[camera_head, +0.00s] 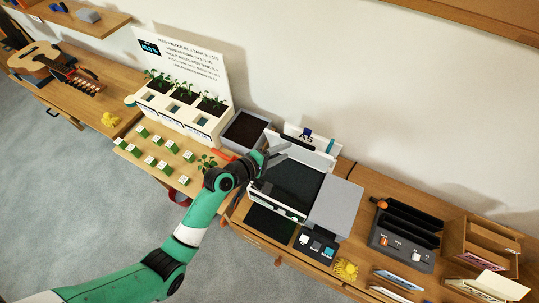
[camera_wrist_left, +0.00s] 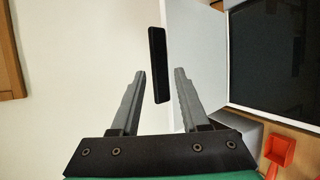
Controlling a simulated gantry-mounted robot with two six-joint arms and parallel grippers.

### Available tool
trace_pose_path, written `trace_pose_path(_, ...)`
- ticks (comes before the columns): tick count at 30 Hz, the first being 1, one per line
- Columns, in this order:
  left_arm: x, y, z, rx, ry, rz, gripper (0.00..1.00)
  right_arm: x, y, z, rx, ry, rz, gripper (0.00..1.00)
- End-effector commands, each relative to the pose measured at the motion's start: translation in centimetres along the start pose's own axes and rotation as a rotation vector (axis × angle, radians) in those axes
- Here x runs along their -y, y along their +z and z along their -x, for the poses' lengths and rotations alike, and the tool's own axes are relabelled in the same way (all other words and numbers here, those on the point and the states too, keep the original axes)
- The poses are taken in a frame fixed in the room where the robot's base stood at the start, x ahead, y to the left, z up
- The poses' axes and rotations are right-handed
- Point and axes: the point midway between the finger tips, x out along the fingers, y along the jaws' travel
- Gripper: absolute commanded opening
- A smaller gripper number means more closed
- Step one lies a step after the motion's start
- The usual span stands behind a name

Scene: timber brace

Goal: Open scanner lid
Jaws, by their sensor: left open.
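The scanner (camera_head: 292,183) stands on the wooden bench, its dark glass-like face showing inside a pale frame. In the left wrist view the dark face (camera_wrist_left: 268,50) is at the right, beside a white panel (camera_wrist_left: 198,50). A black bar (camera_wrist_left: 157,65), which looks like a handle, stands at that panel's left edge. My left gripper (camera_head: 280,152) is at the scanner's back left corner. Its two grey fingers are open, and the bar shows between and beyond their tips; I cannot tell whether they touch it. My right gripper is out of view.
A grey flat panel (camera_head: 337,208) lies right of the scanner. A grey bin of soil (camera_head: 245,130) and a planter (camera_head: 182,105) stand to the left. A black organizer (camera_head: 405,232) and a yellow object (camera_head: 345,269) are to the right. A red scoop-like object (camera_wrist_left: 279,150) shows in the wrist view.

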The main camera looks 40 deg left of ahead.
Motion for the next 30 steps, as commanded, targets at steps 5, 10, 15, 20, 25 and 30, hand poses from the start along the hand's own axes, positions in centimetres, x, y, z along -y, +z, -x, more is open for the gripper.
trace_pose_path(5,-0.1,-0.1,4.4,-0.004,0.001,0.0,0.45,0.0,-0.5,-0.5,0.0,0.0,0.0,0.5)
trace_pose_path(10,0.0,-0.1,7.2,-0.002,0.001,0.001,0.45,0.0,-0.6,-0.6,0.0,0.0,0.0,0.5)
trace_pose_path(15,0.0,0.0,8.1,-0.001,0.0,0.0,0.45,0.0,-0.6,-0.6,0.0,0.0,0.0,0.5)
trace_pose_path(20,0.0,0.0,8.1,0.0,0.0,-0.001,0.45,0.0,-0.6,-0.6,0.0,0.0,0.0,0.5)
trace_pose_path(25,0.0,0.0,8.1,0.0,0.0,-0.001,0.45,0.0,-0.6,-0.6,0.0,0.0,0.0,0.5)
trace_pose_path(30,-0.1,0.1,8.1,0.002,-0.001,-0.002,0.45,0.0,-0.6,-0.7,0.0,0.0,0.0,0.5)
